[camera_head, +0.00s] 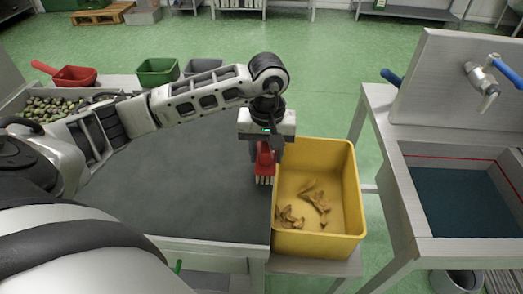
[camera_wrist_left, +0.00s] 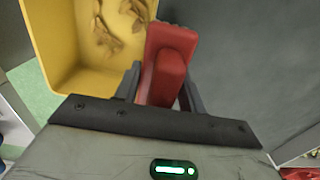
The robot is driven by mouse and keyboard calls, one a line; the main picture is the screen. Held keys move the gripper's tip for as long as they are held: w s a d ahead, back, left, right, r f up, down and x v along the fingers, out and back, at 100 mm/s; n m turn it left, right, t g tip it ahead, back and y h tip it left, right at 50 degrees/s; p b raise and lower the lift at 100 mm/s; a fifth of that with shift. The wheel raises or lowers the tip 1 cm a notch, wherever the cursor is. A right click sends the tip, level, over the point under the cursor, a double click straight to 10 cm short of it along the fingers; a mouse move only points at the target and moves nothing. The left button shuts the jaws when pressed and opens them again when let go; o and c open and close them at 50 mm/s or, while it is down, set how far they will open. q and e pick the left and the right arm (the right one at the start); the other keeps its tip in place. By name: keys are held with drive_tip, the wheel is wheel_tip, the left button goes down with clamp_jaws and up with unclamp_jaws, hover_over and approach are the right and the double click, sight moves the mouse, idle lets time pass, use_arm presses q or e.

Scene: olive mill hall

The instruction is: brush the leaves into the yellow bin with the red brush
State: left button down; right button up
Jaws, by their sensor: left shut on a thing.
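My left gripper (camera_head: 264,150) is shut on the red brush (camera_head: 265,162). It holds the brush at the right edge of the dark grey table (camera_head: 190,190), with the pale bristles pointing down. The brush (camera_wrist_left: 167,70) also shows between the fingers in the left wrist view. The yellow bin (camera_head: 352,190) stands just right of the table edge, beside the brush. Several dry brown leaves (camera_head: 316,200) lie on the bin's floor. I see no leaves on the visible tabletop; the part behind my arm is hidden. My right gripper is not in view.
A red scoop (camera_head: 72,76), a green tub (camera_head: 157,71) and a grey tub (camera_head: 203,66) stand at the table's back. A crate of olives (camera_head: 60,106) is at the left. A sink with blue water (camera_head: 460,203) stands at the right.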

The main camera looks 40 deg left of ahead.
use_arm(q)
drive_tip(key=shift+s+a+r+p, duration=0.15)
drive_tip(key=shift+r+p, duration=0.35)
drive_tip(key=shift+r, duration=0.55)
drive_tip(key=shift+s+a+r+p, duration=0.15)
drive_tip(key=shift+r+p, duration=0.35)
drive_tip(key=shift+r, duration=0.55)
drive_tip(key=shift+w, duration=0.1)
